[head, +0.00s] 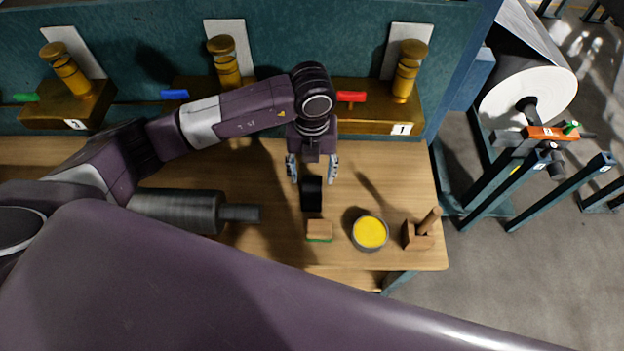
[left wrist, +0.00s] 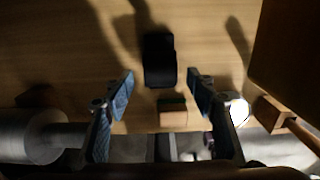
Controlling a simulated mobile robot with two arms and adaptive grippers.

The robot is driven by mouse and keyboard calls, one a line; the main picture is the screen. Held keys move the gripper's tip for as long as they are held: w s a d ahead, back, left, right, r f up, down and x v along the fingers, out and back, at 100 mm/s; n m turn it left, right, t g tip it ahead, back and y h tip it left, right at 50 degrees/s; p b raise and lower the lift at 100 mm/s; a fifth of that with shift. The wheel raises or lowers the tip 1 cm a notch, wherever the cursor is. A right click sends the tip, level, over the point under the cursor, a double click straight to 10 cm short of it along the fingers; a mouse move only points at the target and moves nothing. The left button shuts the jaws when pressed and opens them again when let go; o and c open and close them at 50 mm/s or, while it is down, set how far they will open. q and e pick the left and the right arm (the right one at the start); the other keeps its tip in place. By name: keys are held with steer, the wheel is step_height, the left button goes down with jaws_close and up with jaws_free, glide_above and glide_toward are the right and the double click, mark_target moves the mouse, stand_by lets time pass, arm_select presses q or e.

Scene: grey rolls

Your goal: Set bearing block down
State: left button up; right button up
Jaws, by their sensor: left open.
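A black block (head: 312,194), which looks like the bearing block, stands on the wooden bench (head: 270,250). It also shows in the left wrist view (left wrist: 159,60), near the middle. My left gripper (head: 312,172) is open above the bench, its fingers spread to either side of the block's far end, with nothing gripped. In the left wrist view the two blue-padded fingertips (left wrist: 161,86) are apart and the block lies between and beyond them. I cannot tell the exact height between fingers and block. My right gripper does not show.
Near the block are a wood-and-green brush or pad (head: 319,231), a tin of yellow stuff (head: 370,233) and a wooden piece with a handle (head: 419,236). A grey roller (head: 180,208) lies left. Brass fixtures (head: 375,119) line the back. An orange block (head: 548,133) sits on the stand at right.

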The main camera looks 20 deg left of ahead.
mark_target(312, 181)
arm_select(q)
step_height(312, 181, up, 9)
steer(key=b, duration=0.2)
steer(key=shift+f, duration=0.15)
steer(key=shift+f, duration=0.1)
stand_by(0.3)
